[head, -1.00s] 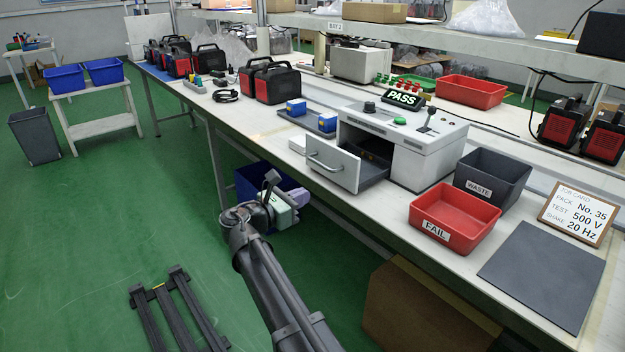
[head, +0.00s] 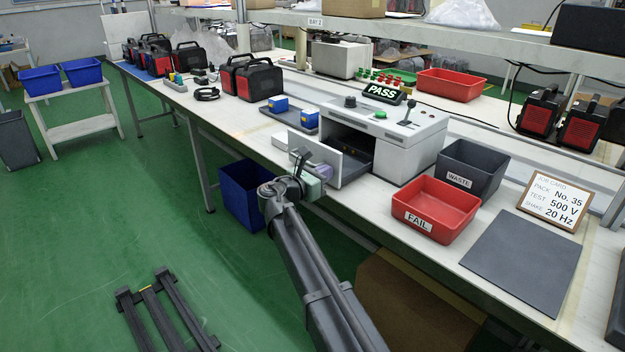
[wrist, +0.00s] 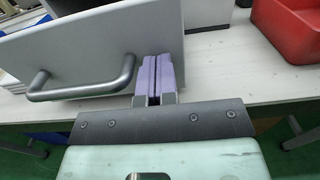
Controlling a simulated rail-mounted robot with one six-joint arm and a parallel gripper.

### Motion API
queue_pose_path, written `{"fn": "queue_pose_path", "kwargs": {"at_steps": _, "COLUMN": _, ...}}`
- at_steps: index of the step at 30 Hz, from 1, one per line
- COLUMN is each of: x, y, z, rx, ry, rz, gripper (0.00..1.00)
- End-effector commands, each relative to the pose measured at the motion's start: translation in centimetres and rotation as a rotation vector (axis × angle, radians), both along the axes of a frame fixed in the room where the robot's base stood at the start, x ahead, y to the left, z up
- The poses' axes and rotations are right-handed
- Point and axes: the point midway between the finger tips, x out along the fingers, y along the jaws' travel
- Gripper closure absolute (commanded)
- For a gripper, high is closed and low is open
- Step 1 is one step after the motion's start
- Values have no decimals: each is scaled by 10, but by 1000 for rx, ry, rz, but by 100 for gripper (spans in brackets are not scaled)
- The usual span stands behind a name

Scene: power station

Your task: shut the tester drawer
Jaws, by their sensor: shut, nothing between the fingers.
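The tester (head: 405,140) is a light grey box on the bench with a lit PASS sign (head: 384,94). Its drawer (head: 354,165) stands open toward the aisle, and the inside shows no pack that I can make out. In the wrist view the drawer front (wrist: 110,45) fills the upper left, with its grey bar handle (wrist: 85,88). My gripper (wrist: 158,80) is shut and empty, its purple fingers just right of the handle, close against the drawer front; I cannot tell if they touch. In the head view my gripper (head: 322,172) partly hides the drawer front.
A red FAIL bin (head: 436,207) and a dark WASTE bin (head: 484,170) stand right of the tester. Blue and yellow packs (head: 278,104) lie on a tray to its left. A blue bin (head: 243,195) is below the bench edge.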

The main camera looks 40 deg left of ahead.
Motion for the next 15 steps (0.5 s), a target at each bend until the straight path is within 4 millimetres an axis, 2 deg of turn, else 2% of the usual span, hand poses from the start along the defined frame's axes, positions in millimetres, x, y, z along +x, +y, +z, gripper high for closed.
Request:
{"fn": "queue_pose_path", "kwargs": {"at_steps": 11, "x": 4, "y": -1, "z": 0, "rx": 0, "ry": 0, "rz": 0, "gripper": 100}}
{"fn": "queue_pose_path", "kwargs": {"at_steps": 15, "x": 16, "y": -2, "z": 0, "rx": 0, "ry": 0, "rz": -1, "gripper": 100}}
